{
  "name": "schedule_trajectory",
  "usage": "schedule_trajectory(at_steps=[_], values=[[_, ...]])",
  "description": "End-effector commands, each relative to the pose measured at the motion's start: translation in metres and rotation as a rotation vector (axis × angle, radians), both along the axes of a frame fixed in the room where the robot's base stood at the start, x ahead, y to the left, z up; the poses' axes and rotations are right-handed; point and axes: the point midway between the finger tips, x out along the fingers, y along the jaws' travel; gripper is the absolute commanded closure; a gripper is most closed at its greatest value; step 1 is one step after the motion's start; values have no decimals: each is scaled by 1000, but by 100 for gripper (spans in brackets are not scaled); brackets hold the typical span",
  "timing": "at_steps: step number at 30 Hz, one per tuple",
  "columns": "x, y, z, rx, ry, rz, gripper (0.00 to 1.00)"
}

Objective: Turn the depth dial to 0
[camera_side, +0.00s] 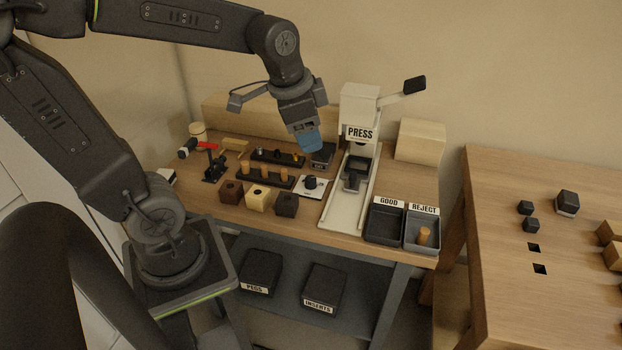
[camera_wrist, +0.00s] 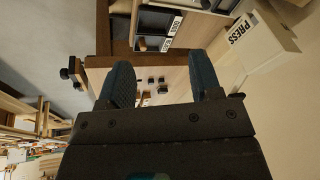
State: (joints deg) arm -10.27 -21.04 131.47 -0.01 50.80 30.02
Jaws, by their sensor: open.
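The dial (camera_side: 311,183) is a small black knob on a white plate. It lies on the wooden bench just left of the press base in the side view. Its pointer and scale are too small to read. I cannot make it out in the wrist view. My gripper (camera_side: 309,143) has blue fingers and is in the air above the back of the bench, left of the press and beyond the dial. In the wrist view my gripper (camera_wrist: 162,82) shows its two fingers apart with nothing held between them.
The white press (camera_side: 359,105) stands right of my gripper, its lever sticking out right. Dark peg racks (camera_side: 266,178), several blocks (camera_side: 258,198) and a red-handled clamp (camera_side: 212,165) crowd the left. GOOD (camera_side: 384,223) and REJECT (camera_side: 421,232) bins sit at the front right; REJECT holds a peg.

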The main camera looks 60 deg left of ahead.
Motion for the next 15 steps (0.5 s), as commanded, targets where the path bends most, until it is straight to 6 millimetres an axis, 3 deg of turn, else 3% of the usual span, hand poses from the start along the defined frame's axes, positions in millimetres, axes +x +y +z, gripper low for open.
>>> schedule_trajectory(at_steps=[1, 6, 10, 15], values=[[16, 16, -9, 20, 47, -51, 42], [58, 67, -43, 70, 170, -273, 42], [80, 108, -78, 77, 249, -442, 42], [93, 149, -117, 65, 310, -610, 42]])
